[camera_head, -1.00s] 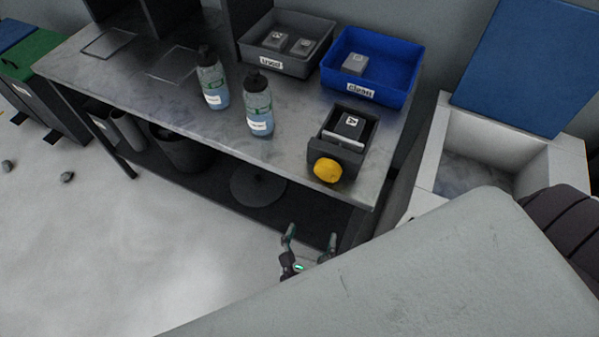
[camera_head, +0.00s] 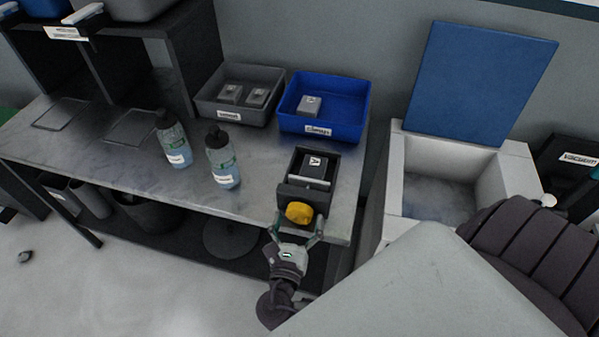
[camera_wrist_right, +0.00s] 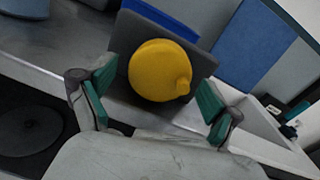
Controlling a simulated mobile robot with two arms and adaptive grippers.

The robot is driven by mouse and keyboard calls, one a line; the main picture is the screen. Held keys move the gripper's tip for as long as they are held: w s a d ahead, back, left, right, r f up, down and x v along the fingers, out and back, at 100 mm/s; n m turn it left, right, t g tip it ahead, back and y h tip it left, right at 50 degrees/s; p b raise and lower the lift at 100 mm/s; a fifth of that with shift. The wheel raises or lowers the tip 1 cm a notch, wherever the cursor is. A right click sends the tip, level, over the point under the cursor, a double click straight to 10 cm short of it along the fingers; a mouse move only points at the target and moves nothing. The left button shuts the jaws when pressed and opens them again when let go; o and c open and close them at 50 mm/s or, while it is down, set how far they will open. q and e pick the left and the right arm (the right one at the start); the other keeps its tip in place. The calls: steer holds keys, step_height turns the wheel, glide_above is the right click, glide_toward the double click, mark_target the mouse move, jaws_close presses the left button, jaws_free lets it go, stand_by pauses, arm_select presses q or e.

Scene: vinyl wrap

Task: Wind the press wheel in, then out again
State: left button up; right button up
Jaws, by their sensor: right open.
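The yellow press wheel (camera_head: 299,213) is on the front of the dark press (camera_head: 309,180), near the front edge of the table. A grey block marked A (camera_head: 315,165) sits inside the press. My right gripper (camera_head: 296,228) is open at the wheel, one finger to each side of it. In the right wrist view the wheel (camera_wrist_right: 160,70) with its small knob lies ahead between the green-padded fingers (camera_wrist_right: 155,98), with a gap on both sides. My left gripper does not show.
Two bottles (camera_head: 174,140) (camera_head: 222,160) stand left of the press. A grey bin (camera_head: 240,112) and a blue bin (camera_head: 345,128) holding grey blocks stand behind. A white open box (camera_head: 460,150) with a blue lid is to the right.

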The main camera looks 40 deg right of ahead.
steer(key=shift+w+d, duration=0.45)
steer(key=c, duration=1.1)
steer(key=shift+c, duration=0.3)
steer(key=shift+m, duration=0.4)
steer(key=m, duration=0.2)
steer(key=shift+f+m, duration=0.1)
steer(key=shift+m, duration=0.3)
steer(key=shift+a+m+b, duration=0.1)
steer(key=shift+m+b, duration=0.45)
steer(key=shift+m, duration=0.85)
